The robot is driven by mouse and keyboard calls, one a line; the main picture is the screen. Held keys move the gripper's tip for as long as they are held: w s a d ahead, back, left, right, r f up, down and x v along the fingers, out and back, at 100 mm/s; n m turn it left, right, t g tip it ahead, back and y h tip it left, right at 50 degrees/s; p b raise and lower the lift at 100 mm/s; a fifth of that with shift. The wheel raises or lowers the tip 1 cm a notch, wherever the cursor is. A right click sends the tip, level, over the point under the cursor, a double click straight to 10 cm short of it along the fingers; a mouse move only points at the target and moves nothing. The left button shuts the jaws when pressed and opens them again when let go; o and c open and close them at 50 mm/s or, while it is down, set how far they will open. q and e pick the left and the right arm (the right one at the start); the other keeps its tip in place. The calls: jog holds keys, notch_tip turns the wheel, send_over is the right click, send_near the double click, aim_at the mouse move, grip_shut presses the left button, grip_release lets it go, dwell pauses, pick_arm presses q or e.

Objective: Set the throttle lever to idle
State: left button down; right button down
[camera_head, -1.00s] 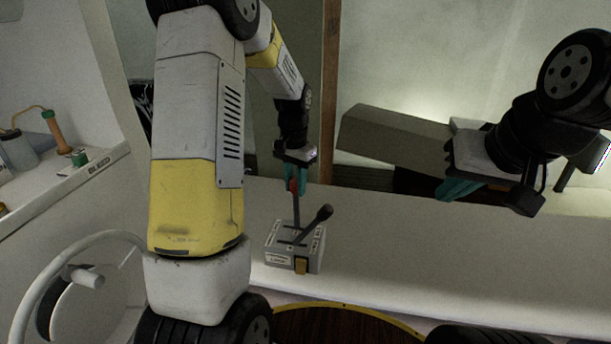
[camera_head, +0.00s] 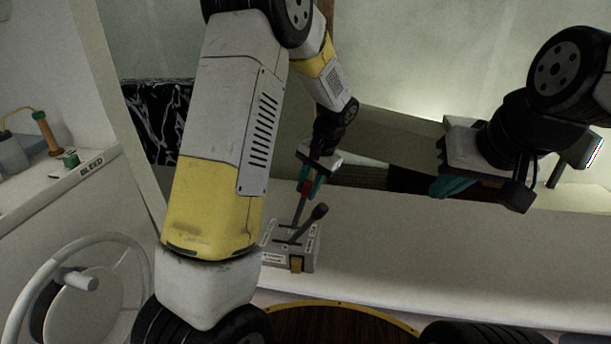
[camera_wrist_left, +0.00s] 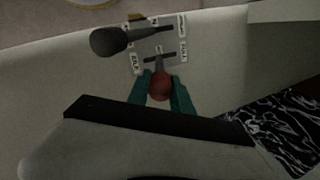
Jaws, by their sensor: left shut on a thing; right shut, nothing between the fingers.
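A grey control box (camera_head: 276,258) with two levers stands on the white console. My left gripper (camera_head: 309,184) is shut on the red-knobbed lever (camera_head: 300,210), which leans to the right in the head view. In the left wrist view, the red knob (camera_wrist_left: 159,88) sits between the teal fingers (camera_wrist_left: 160,92). Its stem meets the slot near the middle, between labels that look like IDLE at left and FULL at right. A black-knobbed lever (camera_head: 319,211) stands beside it and also shows in the wrist view (camera_wrist_left: 108,41). My right gripper (camera_head: 452,187) is shut and empty, away from the box.
A white steering wheel (camera_head: 40,275) is at the lower left. A side shelf marked BLEED (camera_head: 91,168) holds a green-capped fitting (camera_head: 70,158) and an orange-handled tool (camera_head: 46,132). The console (camera_head: 450,250) right of the box is clear.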

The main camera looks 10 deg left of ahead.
pick_arm(q)
jog(key=shift+y, duration=0.6)
jog(key=shift+s+d+f, duration=0.1)
jog(key=shift+d+f, duration=0.2)
jog(key=shift+d, duration=0.4)
jog(key=shift+w+d+f, duration=0.1)
jog(key=shift+d+f, duration=0.15)
jog(key=shift+d, duration=0.45)
jog(key=shift+s+d+f, duration=0.1)
jog(key=shift+d+f, duration=0.2)
jog(key=shift+d, duration=0.4)
jog(key=c, duration=1.1)
grip_release()
jog(key=shift+d+f, duration=0.1)
jog(key=shift+c, duration=0.2)
jog(key=v, duration=0.8)
